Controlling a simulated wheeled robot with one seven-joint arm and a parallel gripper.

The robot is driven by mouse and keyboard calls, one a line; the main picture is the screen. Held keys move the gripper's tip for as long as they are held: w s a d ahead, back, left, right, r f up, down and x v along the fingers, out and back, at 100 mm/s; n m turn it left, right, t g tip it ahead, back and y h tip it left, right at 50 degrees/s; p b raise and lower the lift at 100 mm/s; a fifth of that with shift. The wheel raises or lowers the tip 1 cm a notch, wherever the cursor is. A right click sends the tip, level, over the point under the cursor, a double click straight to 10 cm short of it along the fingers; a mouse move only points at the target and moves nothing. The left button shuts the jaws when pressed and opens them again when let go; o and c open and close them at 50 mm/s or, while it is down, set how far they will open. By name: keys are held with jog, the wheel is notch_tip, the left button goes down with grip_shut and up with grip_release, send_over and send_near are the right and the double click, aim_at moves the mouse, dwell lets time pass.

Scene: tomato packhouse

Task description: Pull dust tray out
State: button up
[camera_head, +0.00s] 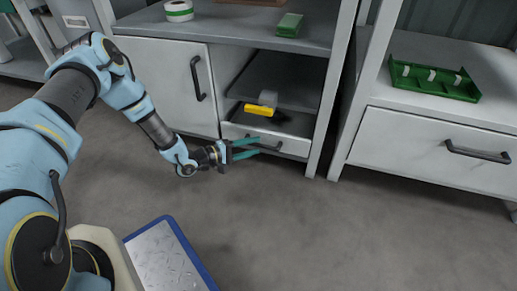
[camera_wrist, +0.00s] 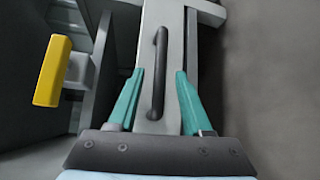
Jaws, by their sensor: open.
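The dust tray (camera_head: 295,146) is a low white drawer front at the bottom of the open cabinet bay, with a dark bar handle (camera_head: 270,148). Whether it stands slightly out is hard to tell. My gripper (camera_head: 260,145) is open in front of it, with one teal finger above the handle and one below. In the wrist view the handle (camera_wrist: 160,75) lies between the two spread fingers (camera_wrist: 160,72), with gaps visible on both sides. The white tray front (camera_wrist: 150,15) is behind it.
A yellow-handled grey tool (camera_head: 267,102) sits in the bay above the tray; its yellow part (camera_wrist: 52,70) shows in the wrist view. A closed cabinet door (camera_head: 170,80) is at left, another drawer (camera_head: 430,145) at right. The floor in front (camera_head: 300,230) is clear.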

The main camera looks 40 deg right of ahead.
jog(key=shift+b+x, duration=0.3)
jog(key=shift+x, duration=1.05)
jog(key=shift+c, duration=0.2)
grip_shut()
